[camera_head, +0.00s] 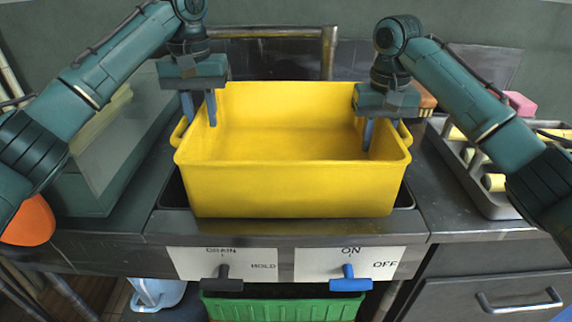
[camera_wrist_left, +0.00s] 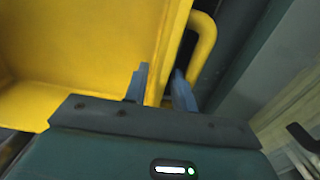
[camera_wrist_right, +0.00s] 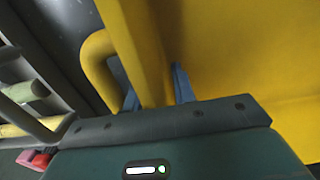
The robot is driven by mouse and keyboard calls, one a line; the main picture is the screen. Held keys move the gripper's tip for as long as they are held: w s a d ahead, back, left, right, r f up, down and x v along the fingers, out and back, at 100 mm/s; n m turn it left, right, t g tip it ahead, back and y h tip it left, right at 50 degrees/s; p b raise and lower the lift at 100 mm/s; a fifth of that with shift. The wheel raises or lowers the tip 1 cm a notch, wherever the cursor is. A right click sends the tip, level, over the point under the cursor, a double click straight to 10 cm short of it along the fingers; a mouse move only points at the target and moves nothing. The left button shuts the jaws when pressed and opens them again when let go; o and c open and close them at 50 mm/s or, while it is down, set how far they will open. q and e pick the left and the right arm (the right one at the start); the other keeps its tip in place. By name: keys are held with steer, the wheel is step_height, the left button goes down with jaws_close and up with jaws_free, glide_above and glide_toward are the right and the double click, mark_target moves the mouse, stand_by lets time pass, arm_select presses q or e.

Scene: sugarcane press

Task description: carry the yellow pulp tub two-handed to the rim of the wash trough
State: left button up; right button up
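The yellow pulp tub (camera_head: 290,190) is upright and looks empty, over the dark trough (camera_head: 404,196) in the counter. Its front bottom edge overlaps the trough's front rim in the head view; I cannot tell whether it rests there or hangs just above. My left gripper (camera_head: 199,108) is shut on the tub's left wall, one finger inside and one outside, beside the left handle (camera_wrist_left: 204,45). My right gripper (camera_head: 380,132) is shut on the right wall in the same way, beside the right handle (camera_wrist_right: 97,60). The outer fingers are partly hidden.
Below the front edge are a black lever (camera_head: 222,284) marked drain and hold, and a blue lever (camera_head: 348,283) marked on and off. A green crate (camera_head: 280,308) stands underneath. A grey rack (camera_head: 482,198) with yellow pieces is at right. A faucet pipe (camera_head: 328,55) stands behind.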

arm_select(q)
step_height(320, 180, up, 8)
steer(key=shift+f, duration=0.25)
arm_select(e)
steer(key=shift+r, duration=0.1)
step_height(320, 180, up, 12)
steer(key=shift+f, duration=0.1)
stand_by(0.3)
